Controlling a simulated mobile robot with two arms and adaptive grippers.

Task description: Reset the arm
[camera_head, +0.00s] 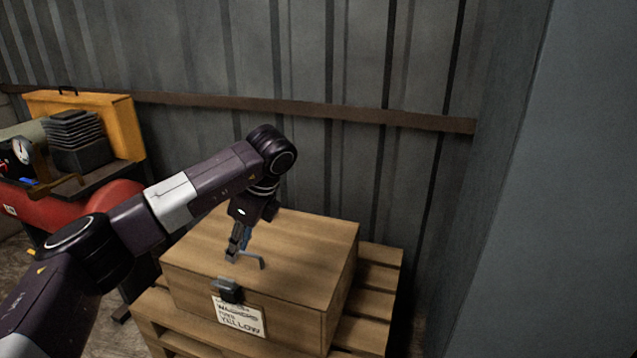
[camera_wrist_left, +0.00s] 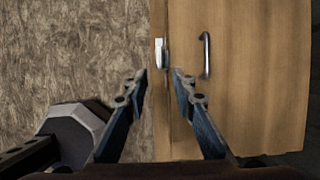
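My left arm reaches in from the left in the head view, and its gripper (camera_head: 236,250) points down over the front part of a closed wooden box (camera_head: 300,255). The wrist view shows the two left fingers (camera_wrist_left: 160,76) apart with nothing between them. The box's metal latch (camera_wrist_left: 162,52) lies just beyond the fingertips, and its lid handle (camera_wrist_left: 205,55) is to their right. In the head view the handle (camera_head: 252,260) is close beside the fingers; I cannot tell whether they touch. My right gripper is in neither view.
The box stands on a wooden pallet (camera_head: 375,300) and has a paper label (camera_head: 238,315) on its front. A red and yellow machine (camera_head: 85,120) with a gauge stands at the left. A corrugated metal wall (camera_head: 350,60) with a brown rail is behind.

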